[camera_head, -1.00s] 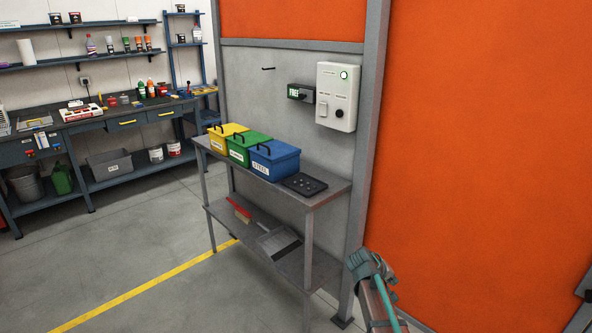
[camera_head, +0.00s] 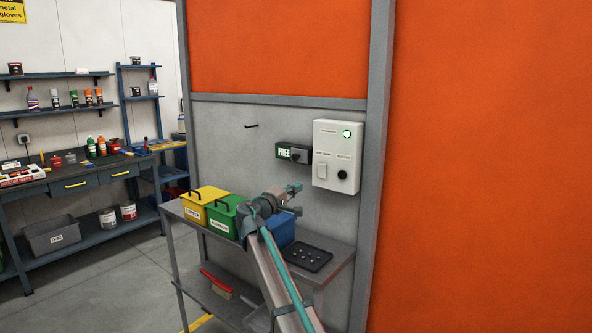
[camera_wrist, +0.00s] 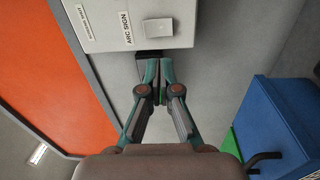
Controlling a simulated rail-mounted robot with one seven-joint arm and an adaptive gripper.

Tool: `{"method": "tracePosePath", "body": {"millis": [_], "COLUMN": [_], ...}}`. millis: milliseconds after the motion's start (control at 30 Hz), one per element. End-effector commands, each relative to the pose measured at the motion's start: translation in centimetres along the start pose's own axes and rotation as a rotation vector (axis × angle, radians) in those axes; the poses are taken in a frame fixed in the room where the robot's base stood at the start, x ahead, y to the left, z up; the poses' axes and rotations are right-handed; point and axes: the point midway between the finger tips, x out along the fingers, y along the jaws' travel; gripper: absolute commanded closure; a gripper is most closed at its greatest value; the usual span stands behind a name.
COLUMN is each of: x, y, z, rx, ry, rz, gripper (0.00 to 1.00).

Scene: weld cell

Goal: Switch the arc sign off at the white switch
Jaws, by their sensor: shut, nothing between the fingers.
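The white switch (camera_head: 321,171) is a small square rocker low on the left of a white control box (camera_head: 332,135). In the wrist view the switch (camera_wrist: 160,28) is beside the label "ARC SIGN". Left of the box, the dark sign (camera_head: 285,152) shows a lit green "FREE". My gripper (camera_head: 296,190) is shut and empty, in front of the bins and lower than the switch in the head view. In the wrist view its fingertips (camera_wrist: 159,62) point toward the box's edge, below the switch in the picture; they partly cover the dark sign. No contact with the switch shows.
Yellow (camera_head: 204,207), green (camera_head: 222,216) and blue (camera_head: 282,231) bins and a black tray (camera_head: 306,257) stand on a grey table below the box. My arm partly hides the blue bin.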

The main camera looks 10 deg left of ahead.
Motion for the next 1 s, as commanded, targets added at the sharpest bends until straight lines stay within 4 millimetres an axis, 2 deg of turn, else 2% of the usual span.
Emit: {"method": "tracePosePath", "body": {"millis": [167,633,767,1000], "x": [0.0,0.6,2.0,6.4], "y": [1.0,1.0,1.2,1.5], "z": [-0.2,-0.3,-0.4,-0.5], "rx": [-0.047,-0.051,-0.052,-0.051], "ry": [0.008,0.009,0.008,0.008], "rz": [0.049,0.046,0.045,0.045], "gripper": [1.00,1.00,1.00,1.00]}}
